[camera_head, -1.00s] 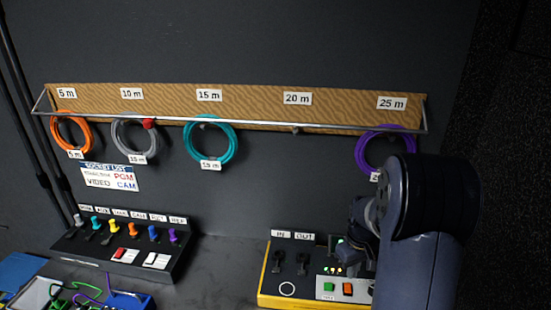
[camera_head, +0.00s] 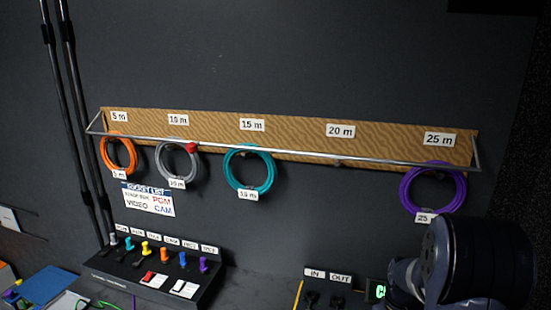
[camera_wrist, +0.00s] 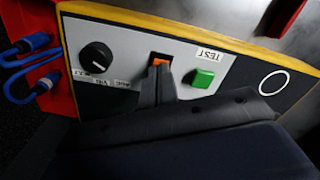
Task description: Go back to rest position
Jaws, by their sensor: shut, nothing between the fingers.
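My gripper (camera_wrist: 163,82) shows in the wrist view as dark fingers closed together, with nothing between them. The fingertips appear in front of an orange switch (camera_wrist: 160,62) on a grey panel (camera_wrist: 125,58); I cannot tell whether they touch it. A black knob (camera_wrist: 96,57) is left of the fingers and a green TEST button (camera_wrist: 203,78) is right of them. In the head view my arm is at the lower right and the fingertips cannot be made out.
Orange (camera_head: 104,160), grey (camera_head: 160,165), teal (camera_head: 228,172) and purple (camera_head: 405,188) cable coils hang from the wall rail. A connector box (camera_head: 215,280) stands lower left. Blue plugs (camera_wrist: 35,42) sit in a red block (camera_wrist: 62,95) in the wrist view.

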